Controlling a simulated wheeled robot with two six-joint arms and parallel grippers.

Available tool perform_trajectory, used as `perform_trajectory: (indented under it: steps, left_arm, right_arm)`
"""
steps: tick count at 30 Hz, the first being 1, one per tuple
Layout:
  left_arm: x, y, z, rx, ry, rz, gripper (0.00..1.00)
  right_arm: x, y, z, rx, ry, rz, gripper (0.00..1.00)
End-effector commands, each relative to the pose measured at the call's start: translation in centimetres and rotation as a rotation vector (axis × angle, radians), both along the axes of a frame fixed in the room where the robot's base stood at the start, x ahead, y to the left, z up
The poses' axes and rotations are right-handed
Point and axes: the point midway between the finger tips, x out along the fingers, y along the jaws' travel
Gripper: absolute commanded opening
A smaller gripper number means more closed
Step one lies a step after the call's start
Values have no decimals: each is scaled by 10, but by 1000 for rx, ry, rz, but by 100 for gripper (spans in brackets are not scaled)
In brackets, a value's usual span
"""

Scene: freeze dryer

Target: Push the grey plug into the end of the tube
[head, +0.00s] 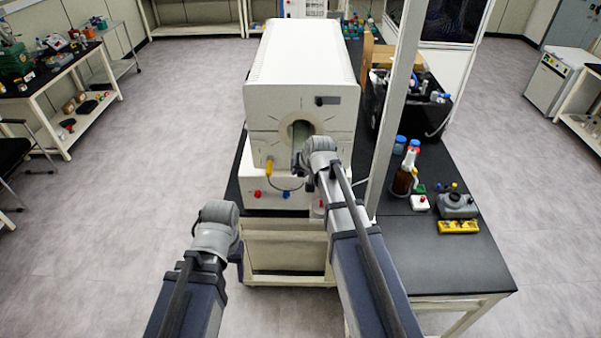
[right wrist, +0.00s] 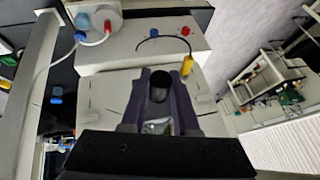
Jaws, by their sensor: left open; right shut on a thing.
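The tube (head: 299,131) shows as a greenish-grey end in the round opening on the front of the white furnace. In the right wrist view, the dark grey plug (right wrist: 158,88) sits between the dark fingers of my right gripper (right wrist: 160,92), which is shut on it. A pale, glassy patch lies just below the plug there; I cannot tell whether plug and tube touch. In the head view my right gripper (head: 307,172) is at the furnace opening, partly hidden by its wrist. My left gripper (head: 219,212) is lower left, away from the furnace, its fingers mostly hidden; it is open.
The white furnace (head: 303,60) stands on a bench. A yellow connector (head: 269,168) on a cable hangs at its front. A pale upright post (head: 394,110) stands right of my right arm. Bottles and a yellow block (head: 458,227) are on the black bench at right.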

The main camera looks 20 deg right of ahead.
Motion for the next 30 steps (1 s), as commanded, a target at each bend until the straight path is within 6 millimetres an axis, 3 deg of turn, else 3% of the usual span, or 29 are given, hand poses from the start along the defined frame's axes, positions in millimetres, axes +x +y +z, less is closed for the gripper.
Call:
perform_trajectory:
  steps: [11,30]
  left_arm:
    - [0,0,0,0,0,0,63]
    - [0,0,0,0,0,0,63]
  right_arm:
    - [2,0,0,0,0,0,0]
    - [25,-7,0,0,0,0,0]
